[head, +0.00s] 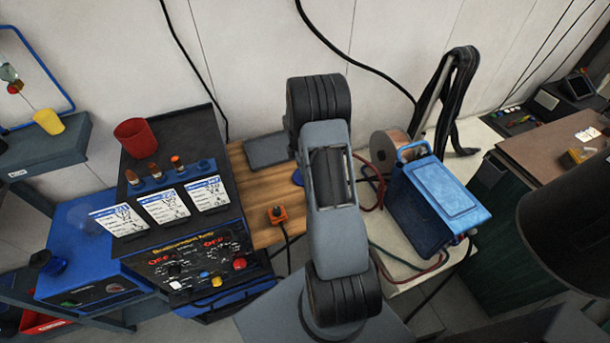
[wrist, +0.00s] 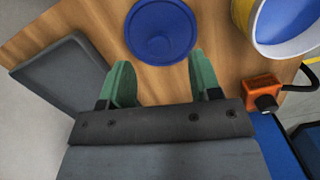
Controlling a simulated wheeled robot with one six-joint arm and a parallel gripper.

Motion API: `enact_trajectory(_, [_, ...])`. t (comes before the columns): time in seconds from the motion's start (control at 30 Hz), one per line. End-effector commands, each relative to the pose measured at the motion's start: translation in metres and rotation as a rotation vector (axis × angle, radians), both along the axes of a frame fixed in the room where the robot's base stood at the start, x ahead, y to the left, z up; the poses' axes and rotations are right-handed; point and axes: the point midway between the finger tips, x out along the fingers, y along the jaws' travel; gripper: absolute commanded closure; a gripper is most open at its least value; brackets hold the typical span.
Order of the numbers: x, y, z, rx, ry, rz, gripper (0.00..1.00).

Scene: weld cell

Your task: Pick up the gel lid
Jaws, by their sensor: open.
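The gel lid, a round blue disc with a small raised centre (wrist: 160,32), lies on the wooden bench top, at the top middle of the wrist view. In the head view only a blue sliver of what looks like it (head: 298,177) shows beside my arm. My gripper (wrist: 159,70) is open and empty, its two green fingers apart. The lid is just beyond the fingertips, roughly centred between them; I cannot tell the height gap. In the head view my arm hides the gripper.
A yellow container with a blue inside (wrist: 243,22) is right of the lid. An orange box with a black knob (head: 278,214) and cable sits nearer the bench edge. A dark grey tray (wrist: 55,72) lies left. A blue machine (head: 432,200) stands right of my arm.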

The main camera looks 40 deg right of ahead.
Motion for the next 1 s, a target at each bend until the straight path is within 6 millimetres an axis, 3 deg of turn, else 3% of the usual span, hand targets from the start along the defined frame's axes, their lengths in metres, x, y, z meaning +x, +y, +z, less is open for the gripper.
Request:
enact_trajectory(0.4, [-0.002,-0.004,-0.047,0.001,0.002,-0.001,0.42])
enact_trajectory(0.7, [-0.002,-0.005,-0.050,0.000,0.000,-0.001,0.42])
enact_trajectory(1.0, [-0.002,-0.005,-0.050,0.000,0.000,-0.001,0.71])
